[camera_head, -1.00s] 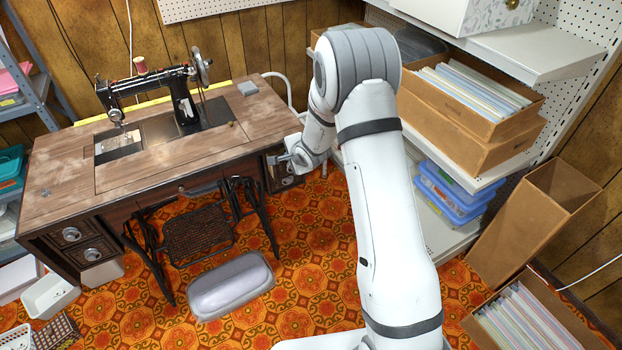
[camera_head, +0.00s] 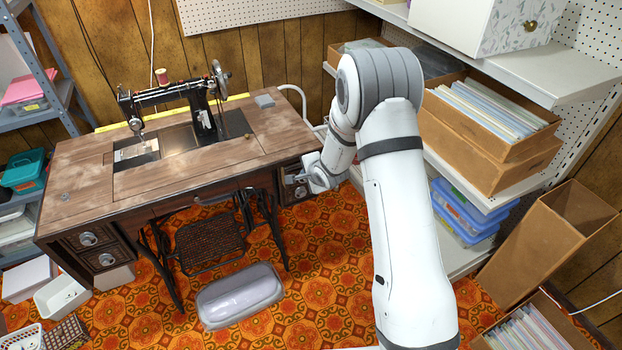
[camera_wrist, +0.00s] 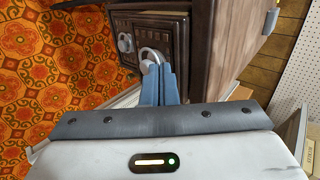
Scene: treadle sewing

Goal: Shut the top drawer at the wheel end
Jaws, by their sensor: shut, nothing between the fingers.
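The treadle sewing table (camera_head: 85,185) holds a black sewing machine (camera_head: 205,118) with its handwheel (camera_head: 220,78) on the right. At that end, the drawer stack is partly hidden behind my gripper (camera_head: 303,178) in the head view. In the wrist view, two dark drawer fronts show: the nearer, top one (camera_wrist: 172,45) with a metal ring pull (camera_wrist: 150,57), and the lower one (camera_wrist: 124,24) with a round pull (camera_wrist: 125,42). My gripper (camera_wrist: 157,70) is shut and empty, its blue fingertips at or just before the top pull. Contact and any drawer gap are unclear.
White shelving (camera_head: 470,235) with cardboard file boxes (camera_head: 490,150) stands close right of my arm. Patterned floor (camera_head: 330,235) is clear between table and shelves.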

